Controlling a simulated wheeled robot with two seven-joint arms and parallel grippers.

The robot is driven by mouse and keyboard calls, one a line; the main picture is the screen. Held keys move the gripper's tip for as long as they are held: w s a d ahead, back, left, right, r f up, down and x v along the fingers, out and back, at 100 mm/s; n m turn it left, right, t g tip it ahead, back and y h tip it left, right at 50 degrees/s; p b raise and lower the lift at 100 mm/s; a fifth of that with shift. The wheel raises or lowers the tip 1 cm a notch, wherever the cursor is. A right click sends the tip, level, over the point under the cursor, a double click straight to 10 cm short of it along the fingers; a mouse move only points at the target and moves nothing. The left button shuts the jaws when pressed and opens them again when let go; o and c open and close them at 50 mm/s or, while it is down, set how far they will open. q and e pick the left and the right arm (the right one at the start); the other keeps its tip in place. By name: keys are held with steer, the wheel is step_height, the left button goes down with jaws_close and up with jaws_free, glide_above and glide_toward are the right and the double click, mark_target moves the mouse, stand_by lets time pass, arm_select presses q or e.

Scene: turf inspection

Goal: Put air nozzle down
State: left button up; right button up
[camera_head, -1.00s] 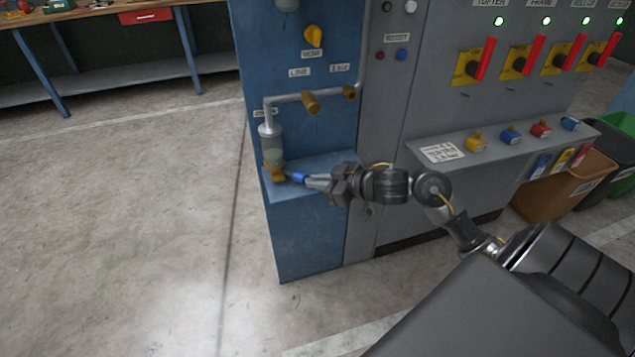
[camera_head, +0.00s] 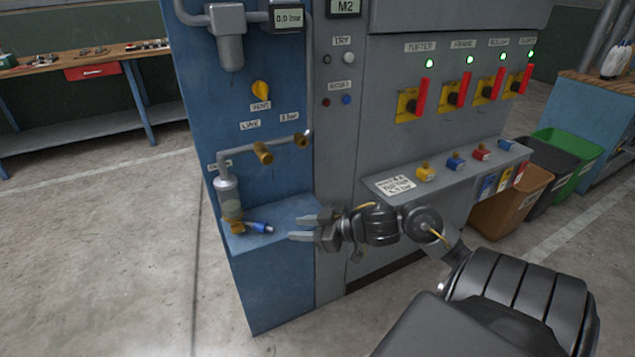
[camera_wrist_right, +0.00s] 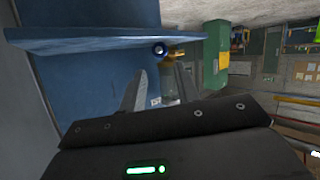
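The air nozzle (camera_head: 259,227), with a blue body, lies on the small blue shelf (camera_head: 288,214) of the blue cabinet, beside the foot of a clear cylinder (camera_head: 228,197) on a pipe. My right gripper (camera_head: 296,227) is open and empty, to the right of the nozzle and apart from it. My left gripper is not in view.
A grey panel with several red-handled switches (camera_head: 420,97) stands right of the blue cabinet. A grey ledge (camera_head: 455,170) below it carries several colored padlock-like pieces. Bins (camera_head: 515,190) stand at the right. A workbench (camera_head: 90,60) is at the far left, with open floor before it.

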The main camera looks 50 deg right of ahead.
steer(key=v, duration=0.5)
steer(key=s+a+f+m+g+h, duration=0.1)
steer(key=s+f+m+g+h, duration=0.15)
steer(key=f, duration=0.85)
steer(key=s+a+f+m+g+h, duration=0.1)
steer(key=f+m+h, duration=0.15)
steer(key=f, duration=0.75)
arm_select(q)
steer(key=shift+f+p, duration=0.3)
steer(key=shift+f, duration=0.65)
arm_select(e)
steer(key=s+a+f+n+g, duration=0.1)
steer(key=s+a+f+g, duration=0.5)
steer(key=s+a+f, duration=0.6)
step_height(320, 180, down, 3)
steer(key=shift+s+a+f, duration=0.1)
steer(key=shift+s+a, duration=0.2)
steer(key=shift+a, duration=0.7)
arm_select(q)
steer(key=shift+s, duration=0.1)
arm_select(e)
steer(key=shift+g, duration=0.25)
